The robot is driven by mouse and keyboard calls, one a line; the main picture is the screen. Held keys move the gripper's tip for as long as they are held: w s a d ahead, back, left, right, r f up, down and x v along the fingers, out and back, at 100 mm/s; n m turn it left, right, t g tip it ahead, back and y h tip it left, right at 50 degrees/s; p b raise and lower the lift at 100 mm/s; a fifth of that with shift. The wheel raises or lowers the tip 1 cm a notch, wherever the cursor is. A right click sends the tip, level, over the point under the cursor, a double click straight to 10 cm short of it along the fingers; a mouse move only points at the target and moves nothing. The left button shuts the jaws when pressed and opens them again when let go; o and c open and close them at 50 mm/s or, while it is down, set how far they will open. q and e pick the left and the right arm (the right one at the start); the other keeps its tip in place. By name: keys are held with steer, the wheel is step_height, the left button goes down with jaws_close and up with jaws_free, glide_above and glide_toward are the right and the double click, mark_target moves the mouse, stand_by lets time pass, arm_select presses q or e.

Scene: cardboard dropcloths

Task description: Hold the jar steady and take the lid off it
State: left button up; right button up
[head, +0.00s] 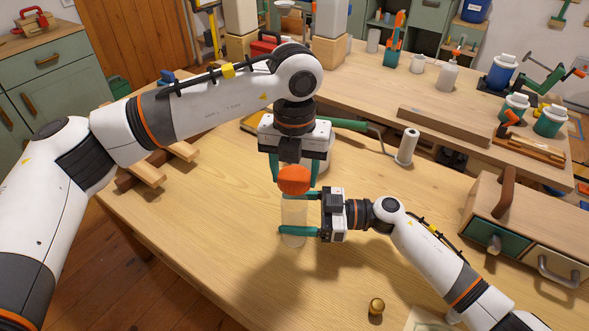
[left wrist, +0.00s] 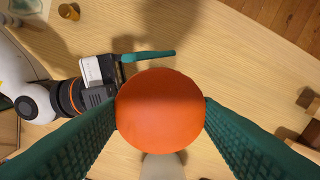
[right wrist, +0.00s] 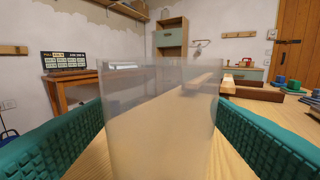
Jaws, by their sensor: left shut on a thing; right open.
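The clear, pale jar (head: 293,216) stands upright on the wooden table. It fills the middle of the right wrist view (right wrist: 160,120), where its top edge shows with no lid on it. The round orange lid (head: 294,181) is between the fingers of my left gripper (head: 294,176), which is shut on it from above. The lid also fills the middle of the left wrist view (left wrist: 160,112). In the head view the lid hides the jar's top end. My right gripper (head: 303,214) is open, one finger on each side of the jar; finger contact is unclear.
A brass knob-like piece (head: 376,306) lies on the table near the front. A drawer box (head: 535,215) stands at the right. A white roll on a stand (head: 407,147) is behind my right arm. The table's left middle is clear.

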arm_select(q)
steer(key=shift+f+b, duration=0.8)
arm_select(e)
steer(key=d, duration=1.1)
steer(key=shift+s+d+f, duration=0.1)
steer(key=shift+s+d, duration=0.1)
steer(key=shift+s, duration=0.1)
steer(key=shift+d, duration=0.3)
